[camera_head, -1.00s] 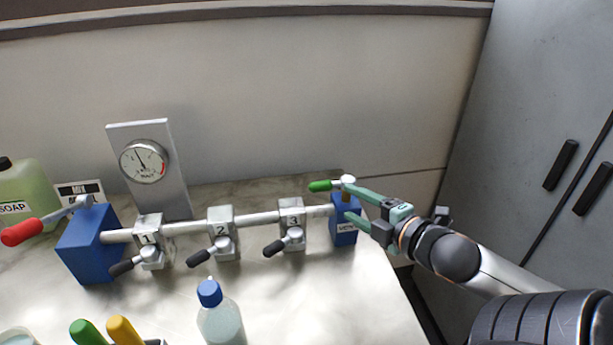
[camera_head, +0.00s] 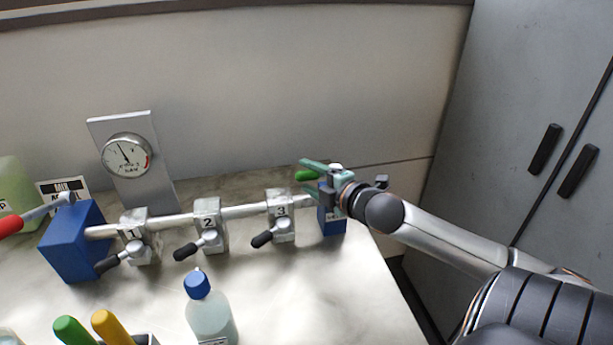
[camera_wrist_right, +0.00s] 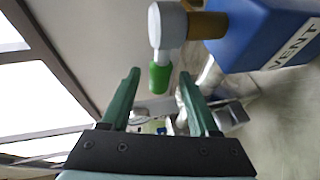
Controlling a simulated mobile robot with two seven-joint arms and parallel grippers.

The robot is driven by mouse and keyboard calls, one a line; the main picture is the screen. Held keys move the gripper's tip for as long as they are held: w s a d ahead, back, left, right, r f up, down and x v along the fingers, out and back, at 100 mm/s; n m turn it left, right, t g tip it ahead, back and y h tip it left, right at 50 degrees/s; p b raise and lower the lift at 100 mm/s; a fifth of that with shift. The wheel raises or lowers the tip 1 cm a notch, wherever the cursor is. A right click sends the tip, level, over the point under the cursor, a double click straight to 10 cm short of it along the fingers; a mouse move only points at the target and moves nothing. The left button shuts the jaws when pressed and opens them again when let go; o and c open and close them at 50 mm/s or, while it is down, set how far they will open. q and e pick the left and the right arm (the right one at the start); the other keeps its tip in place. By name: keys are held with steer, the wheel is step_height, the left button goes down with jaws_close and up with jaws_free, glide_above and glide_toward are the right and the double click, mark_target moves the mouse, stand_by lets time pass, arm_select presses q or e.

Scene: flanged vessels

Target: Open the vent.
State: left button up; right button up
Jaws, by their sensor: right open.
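The blue vent block (camera_head: 333,224) stands at the right end of the pipe. In the right wrist view the vent block (camera_wrist_right: 275,32) carries a white "VENT" label, a brass stem and a pale round hub. The vent's green handle tip (camera_head: 306,175) points left from the hub; it also shows in the right wrist view (camera_wrist_right: 160,77). My right gripper (camera_head: 304,178) is open, with its two green fingers on either side of the green handle tip in the head view. Whether a finger touches the handle cannot be told. My left gripper is not in view.
Valves 1, 2 and 3 (camera_head: 281,215) sit along the pipe with black handles. A gauge (camera_head: 127,156) stands behind at left. A blue block (camera_head: 75,242) with a red handle is at far left. A blue-capped bottle (camera_head: 209,312) stands in front.

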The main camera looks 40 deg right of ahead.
steer(key=shift+w+f, duration=0.15)
steer(key=shift+w, duration=0.55)
steer(key=shift+c, duration=0.3)
jaws_close()
stand_by(0.8)
